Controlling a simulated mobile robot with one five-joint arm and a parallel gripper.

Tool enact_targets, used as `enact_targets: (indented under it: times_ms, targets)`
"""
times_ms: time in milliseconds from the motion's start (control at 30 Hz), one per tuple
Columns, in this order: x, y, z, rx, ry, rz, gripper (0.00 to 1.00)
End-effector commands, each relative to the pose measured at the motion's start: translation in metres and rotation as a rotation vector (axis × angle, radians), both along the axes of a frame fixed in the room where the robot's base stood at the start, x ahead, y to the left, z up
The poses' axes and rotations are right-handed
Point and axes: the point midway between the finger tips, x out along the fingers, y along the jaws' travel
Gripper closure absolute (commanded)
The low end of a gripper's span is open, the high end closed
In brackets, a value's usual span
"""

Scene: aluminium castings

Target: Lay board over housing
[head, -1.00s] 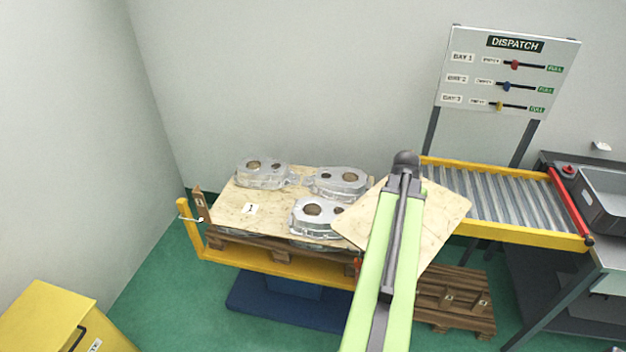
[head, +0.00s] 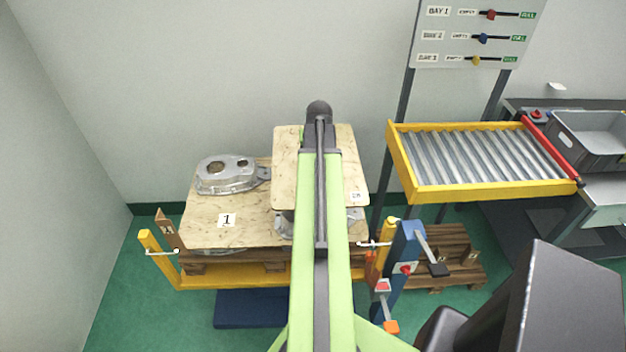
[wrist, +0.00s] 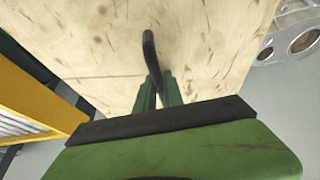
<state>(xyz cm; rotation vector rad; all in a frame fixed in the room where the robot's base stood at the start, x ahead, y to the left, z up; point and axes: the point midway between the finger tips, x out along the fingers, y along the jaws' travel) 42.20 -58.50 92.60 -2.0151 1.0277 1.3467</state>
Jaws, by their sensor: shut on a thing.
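My gripper (wrist: 160,88) is shut on a dark handle-like strip (wrist: 149,48) at the face of a pale wooden board (head: 351,150). The board fills much of the wrist view (wrist: 85,45). In the head view it is over the right part of the pallet load, and my arm hides its middle. A grey cast housing (head: 222,178) with round openings lies uncovered on the left of the plywood sheet. Parts of other housings (head: 284,226) show below the board's near edge. I cannot tell whether the board touches them.
The plywood sheet (head: 205,234), marked 1, lies on a pallet on a yellow-framed lift. A blue post with levers (head: 400,262) stands at its right front. A roller conveyor (head: 480,160) and grey bin (head: 590,135) are at right. Another pallet (head: 450,250) is on the floor.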

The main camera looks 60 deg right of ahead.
Motion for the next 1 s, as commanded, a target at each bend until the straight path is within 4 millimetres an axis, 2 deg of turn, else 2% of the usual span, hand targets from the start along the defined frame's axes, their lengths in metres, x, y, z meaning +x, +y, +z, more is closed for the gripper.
enact_targets:
  times_ms: [33, 200, 300, 500, 767, 1000]
  targets:
    - [0.0, 0.0, -0.012, -0.001, -0.001, 0.0, 1.0]
    - [0.0, 0.0, -0.048, 0.0, -0.001, -0.002, 1.0]
    - [0.0, 0.0, -0.061, -0.001, 0.0, -0.002, 1.0]
    - [-0.001, -0.001, -0.062, -0.001, -0.001, -0.003, 1.0]
    - [-0.001, -0.001, -0.099, 0.0, -0.001, -0.004, 1.0]
    - [-0.002, -0.001, -0.095, -0.001, -0.001, -0.005, 1.0]
